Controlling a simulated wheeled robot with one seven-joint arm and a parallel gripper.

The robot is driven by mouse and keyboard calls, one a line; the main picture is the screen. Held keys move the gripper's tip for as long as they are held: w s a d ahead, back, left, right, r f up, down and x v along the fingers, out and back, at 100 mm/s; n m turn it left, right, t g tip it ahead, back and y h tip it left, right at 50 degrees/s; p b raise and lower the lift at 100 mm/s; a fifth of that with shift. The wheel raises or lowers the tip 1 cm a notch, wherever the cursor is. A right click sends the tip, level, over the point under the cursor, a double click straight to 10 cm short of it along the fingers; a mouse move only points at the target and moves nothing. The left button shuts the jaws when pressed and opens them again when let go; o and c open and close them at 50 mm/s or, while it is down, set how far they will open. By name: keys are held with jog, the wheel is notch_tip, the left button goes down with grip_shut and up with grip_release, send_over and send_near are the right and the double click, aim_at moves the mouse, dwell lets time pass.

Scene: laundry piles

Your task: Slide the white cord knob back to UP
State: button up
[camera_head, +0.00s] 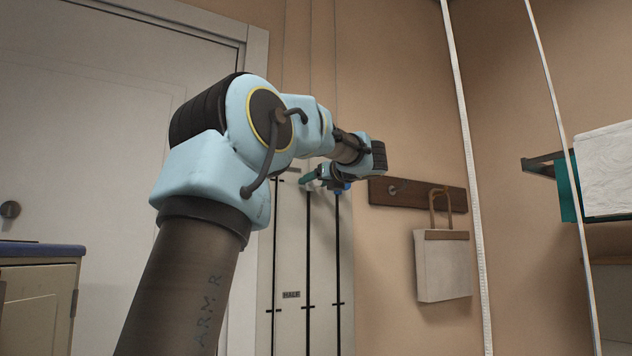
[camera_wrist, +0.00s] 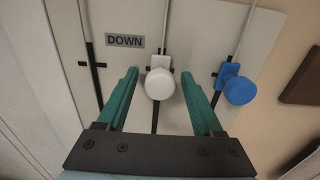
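The white cord knob (camera_wrist: 159,84) sits on the middle slot of a pale panel (camera_wrist: 185,30), level with the slot's tick mark and just below and right of the DOWN label (camera_wrist: 125,41) in the wrist view. My gripper (camera_wrist: 160,75) is open, with its teal fingers on either side of the knob. Gaps show between the fingers and the knob. In the head view my gripper (camera_head: 312,180) is at the upper part of the panel (camera_head: 290,245), and the white knob is mostly hidden there.
A blue knob (camera_wrist: 240,90) sits on the right slot, close to my right finger. The left slot (camera_wrist: 92,75) shows no knob. A HALF label (camera_head: 291,294) is lower on the panel. A wooden rail (camera_head: 415,193) with a hanging bag (camera_head: 442,266) is to the right.

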grip_shut()
dwell(0.3)
dwell(0.9)
